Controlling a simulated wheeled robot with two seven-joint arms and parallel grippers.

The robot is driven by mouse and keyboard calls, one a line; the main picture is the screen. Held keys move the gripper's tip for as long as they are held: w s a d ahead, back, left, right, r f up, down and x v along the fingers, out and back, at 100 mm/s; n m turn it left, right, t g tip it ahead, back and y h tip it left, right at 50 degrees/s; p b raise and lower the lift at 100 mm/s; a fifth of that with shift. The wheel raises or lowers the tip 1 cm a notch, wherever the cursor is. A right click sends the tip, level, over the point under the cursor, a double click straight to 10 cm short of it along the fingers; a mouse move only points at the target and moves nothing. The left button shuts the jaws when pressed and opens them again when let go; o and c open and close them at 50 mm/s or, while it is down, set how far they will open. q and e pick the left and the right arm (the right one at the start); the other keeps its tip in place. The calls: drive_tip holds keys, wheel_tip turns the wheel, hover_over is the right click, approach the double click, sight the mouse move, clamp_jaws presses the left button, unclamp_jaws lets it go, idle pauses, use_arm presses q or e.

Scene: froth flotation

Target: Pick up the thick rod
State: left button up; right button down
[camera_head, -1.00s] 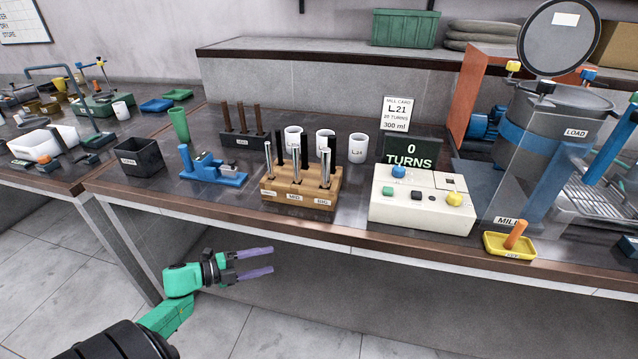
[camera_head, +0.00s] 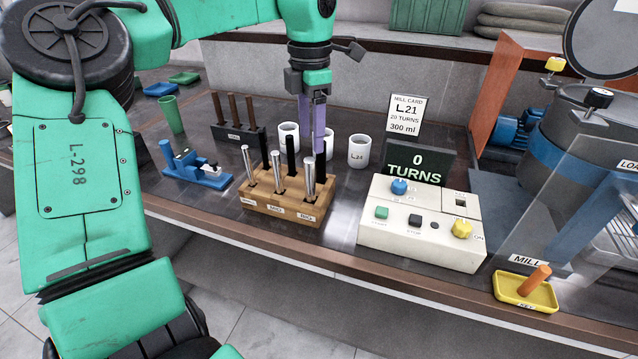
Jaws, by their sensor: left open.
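The wooden rod block (camera_head: 285,210) stands on the bench with three silver rods in front and three black rods behind. Its front labels appear to read MID in the middle and BIG at the right. The thick rod (camera_head: 309,178) is the silver one at the right end, upright in the block. My left gripper (camera_head: 312,147) points down, open and empty, over the right end of the block. Its purple fingertips are close to the tops of the right-hand silver and black rods; I cannot tell whether they touch. My right gripper is not in view.
A blue fixture (camera_head: 195,172) stands left of the block. White cups (camera_head: 359,151) and a rack of brown rods (camera_head: 238,132) stand behind. A cream control box (camera_head: 420,235) is to the right, beside a display (camera_head: 418,160) reading 0 TURNS. My left arm covers the left side.

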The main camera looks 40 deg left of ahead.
use_arm(q)
hover_over(310, 178)
drive_tip(key=f, duration=0.4)
drive_tip(key=shift+a+f+p, duration=0.2)
drive_tip(key=shift+a+p, duration=0.1)
drive_tip(key=shift+a, duration=0.1)
drive_tip(key=f, duration=0.2)
drive_tip(key=f+p, duration=0.1)
drive_tip(key=f, duration=0.1)
drive_tip(key=f+p, duration=0.1)
drive_tip(key=f, duration=0.1)
drive_tip(key=shift+w+f, duration=0.4)
drive_tip(key=shift+f, duration=0.25)
drive_tip(key=shift+c, duration=0.6)
drive_tip(key=shift+w, duration=0.1)
clamp_jaws()
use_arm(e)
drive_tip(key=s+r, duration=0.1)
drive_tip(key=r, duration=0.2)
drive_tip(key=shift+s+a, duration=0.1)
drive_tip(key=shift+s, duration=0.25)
